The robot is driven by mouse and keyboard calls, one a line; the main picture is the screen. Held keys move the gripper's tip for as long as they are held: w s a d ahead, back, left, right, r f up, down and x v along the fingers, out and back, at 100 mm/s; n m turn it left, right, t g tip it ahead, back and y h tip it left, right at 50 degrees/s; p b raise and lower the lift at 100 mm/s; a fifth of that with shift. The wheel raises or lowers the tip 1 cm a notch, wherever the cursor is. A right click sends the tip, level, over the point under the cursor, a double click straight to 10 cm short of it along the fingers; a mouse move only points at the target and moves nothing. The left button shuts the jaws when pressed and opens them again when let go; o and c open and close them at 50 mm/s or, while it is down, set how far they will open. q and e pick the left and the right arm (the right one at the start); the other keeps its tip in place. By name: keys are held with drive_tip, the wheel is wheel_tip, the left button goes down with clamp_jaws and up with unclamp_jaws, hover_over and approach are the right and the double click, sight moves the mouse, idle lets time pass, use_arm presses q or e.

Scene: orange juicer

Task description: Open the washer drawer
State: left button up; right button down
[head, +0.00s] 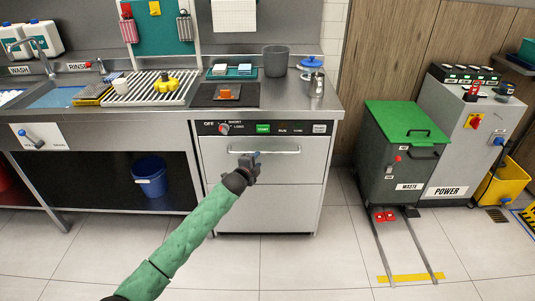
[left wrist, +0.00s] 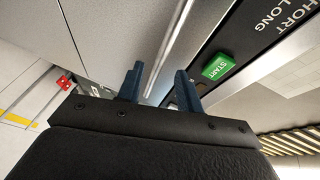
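The washer (head: 262,205) is a steel under-counter machine with a dark control strip (head: 265,128) above its front. A horizontal bar handle (head: 285,150) crosses the upper part of the front, which looks closed. My left gripper (head: 255,155) is at the handle, left of its middle, and hides part of it. In the left wrist view, the two blue fingers (left wrist: 158,85) stand apart, and the handle bar (left wrist: 178,45) runs into the gap between them. I see no clear contact between fingers and bar. The green start button (left wrist: 218,67) is right of the fingers. My right gripper is not in view.
A blue bucket (head: 149,178) stands under the sink at left. A green-lidded waste bin (head: 402,150) stands at right. The floor before the washer is clear.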

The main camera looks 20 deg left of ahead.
sight(264, 153)
use_arm(q)
drive_tip(key=shift+m, duration=0.5)
drive_tip(key=shift+p+x, duration=0.4)
drive_tip(key=shift+x, duration=3.5)
drive_tip(key=shift+d+r, duration=0.1)
drive_tip(key=shift+d, duration=0.05)
clamp_jaws()
